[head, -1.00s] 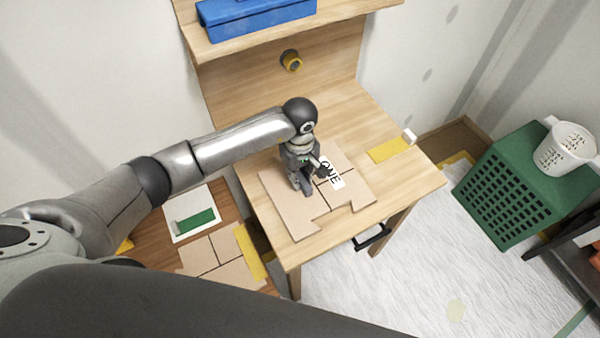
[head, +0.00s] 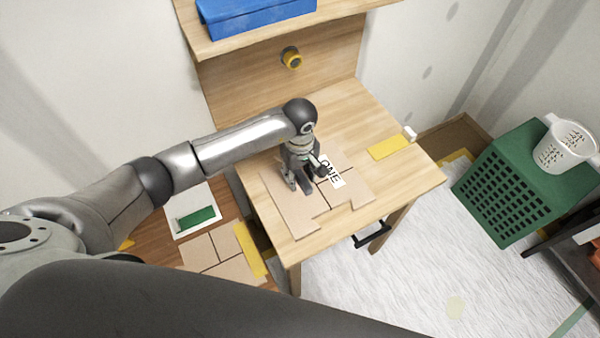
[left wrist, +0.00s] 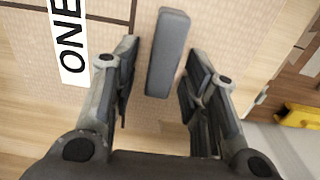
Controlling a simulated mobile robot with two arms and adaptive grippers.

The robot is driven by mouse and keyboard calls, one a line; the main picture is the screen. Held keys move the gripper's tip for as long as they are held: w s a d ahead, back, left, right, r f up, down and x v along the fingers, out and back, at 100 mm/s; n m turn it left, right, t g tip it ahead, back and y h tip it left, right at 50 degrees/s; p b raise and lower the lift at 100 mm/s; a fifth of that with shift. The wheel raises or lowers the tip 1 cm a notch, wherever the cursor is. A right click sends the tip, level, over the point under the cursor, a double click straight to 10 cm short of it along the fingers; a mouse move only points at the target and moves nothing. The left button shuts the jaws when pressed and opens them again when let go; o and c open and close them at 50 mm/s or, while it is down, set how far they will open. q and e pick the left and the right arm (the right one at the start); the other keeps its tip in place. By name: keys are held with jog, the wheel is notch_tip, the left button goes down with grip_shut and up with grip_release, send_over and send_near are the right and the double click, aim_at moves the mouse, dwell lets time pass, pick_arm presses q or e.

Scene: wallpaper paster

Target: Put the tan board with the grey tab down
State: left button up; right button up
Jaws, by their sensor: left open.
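The tan board (head: 297,212) lies on the wooden table, with dark seam lines and a white label (head: 332,174) reading "ONE". The label also shows in the left wrist view (left wrist: 70,45). The grey tab (left wrist: 167,52) stands on the board in the left wrist view; in the head view my gripper hides it. My left gripper (head: 298,188) is over the board. In the left wrist view its open fingers (left wrist: 160,88) are on either side of the tab's near end, with gaps between. My right gripper is not in view.
The wooden table (head: 345,108) has free room behind the board. A yellow strip (head: 388,147) with a white block lies at its right. Tan panels (head: 215,250) and a white sheet with a green strip (head: 195,216) are lower left. A green crate (head: 507,190) stands right.

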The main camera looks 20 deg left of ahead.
pick_arm(q)
jog(key=shift+r, duration=0.25)
notch_tip(320, 180, up, 12)
jog(key=b, duration=0.2)
jog(key=shift+b, duration=0.4)
jog(key=shift+f, duration=0.15)
